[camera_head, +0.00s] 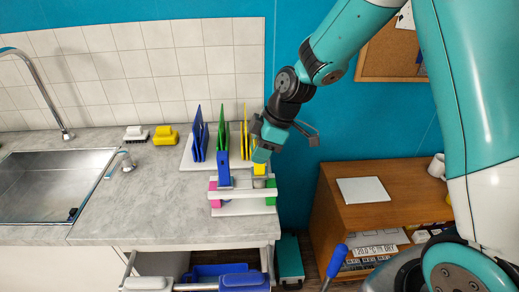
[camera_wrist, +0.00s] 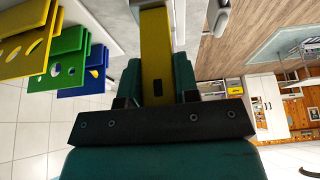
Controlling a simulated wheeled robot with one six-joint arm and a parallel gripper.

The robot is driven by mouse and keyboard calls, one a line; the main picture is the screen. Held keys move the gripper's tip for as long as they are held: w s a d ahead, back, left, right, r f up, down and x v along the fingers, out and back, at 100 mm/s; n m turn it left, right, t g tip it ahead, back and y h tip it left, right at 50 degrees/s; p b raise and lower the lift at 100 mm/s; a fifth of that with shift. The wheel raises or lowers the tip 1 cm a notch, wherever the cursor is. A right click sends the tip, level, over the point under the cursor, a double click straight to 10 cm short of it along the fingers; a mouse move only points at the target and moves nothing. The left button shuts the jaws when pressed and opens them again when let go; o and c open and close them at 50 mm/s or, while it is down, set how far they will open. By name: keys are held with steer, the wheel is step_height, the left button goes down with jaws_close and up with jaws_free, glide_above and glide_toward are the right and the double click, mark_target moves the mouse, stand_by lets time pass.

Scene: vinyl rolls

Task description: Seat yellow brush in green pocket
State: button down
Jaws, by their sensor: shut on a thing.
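My gripper (camera_head: 263,153) is shut on a yellow brush; its flat yellow handle (camera_wrist: 155,45) shows between my fingers in the wrist view. In the head view a small yellow part (camera_head: 259,169) shows just below my fingers, above the right part of a white rack (camera_head: 238,209). The rack stands at the counter's front edge. A green pocket marking (camera_head: 270,199) is at its right end, below and slightly right of my gripper. The brush's lower end and the pocket opening are not clear to see.
A blue-handled brush (camera_head: 223,170) stands in the rack, near a pink marking (camera_head: 215,202). Behind stand blue (camera_head: 200,138), green (camera_head: 222,132) and yellow (camera_head: 244,135) boards. A sink (camera_head: 55,185) is at left. Open counter (camera_head: 140,205) lies between.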

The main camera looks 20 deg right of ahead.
mark_target(254, 170)
stand_by(0.4)
steer(key=shift+f+b, duration=1.3)
steer(key=shift+f, duration=0.2)
steer(key=shift+c, duration=1)
jaws_free()
steer(key=p+v, duration=0.5)
steer(key=v, duration=0.4)
steer(key=shift+p, duration=0.35)
